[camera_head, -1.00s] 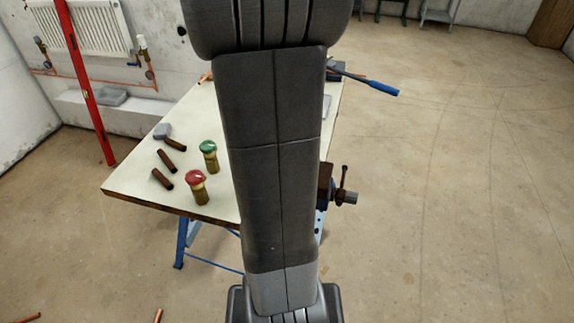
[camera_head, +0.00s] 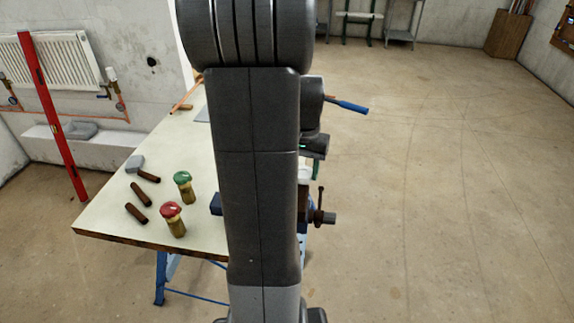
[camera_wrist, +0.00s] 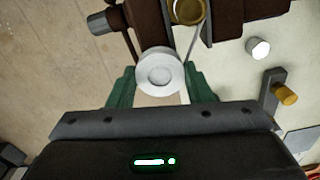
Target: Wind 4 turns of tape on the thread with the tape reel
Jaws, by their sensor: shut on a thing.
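The white tape reel (camera_wrist: 160,76) sits between the green fingers of my gripper (camera_wrist: 158,88) in the wrist view; the gripper is shut on it. Just beyond it is a round brass fitting (camera_wrist: 187,9) at the top edge, held by the dark brown vise (camera_wrist: 150,22). A thin pale strip (camera_wrist: 194,42) runs from the reel's side toward the fitting. The thread itself and any turns on it cannot be made out. In the head view my arm hides most of the gripper and vise; the vise screw (camera_head: 324,217) shows at the right.
A blue-handled tool (camera_head: 348,106) juts past the bench's right side. The floor to the right is clear.

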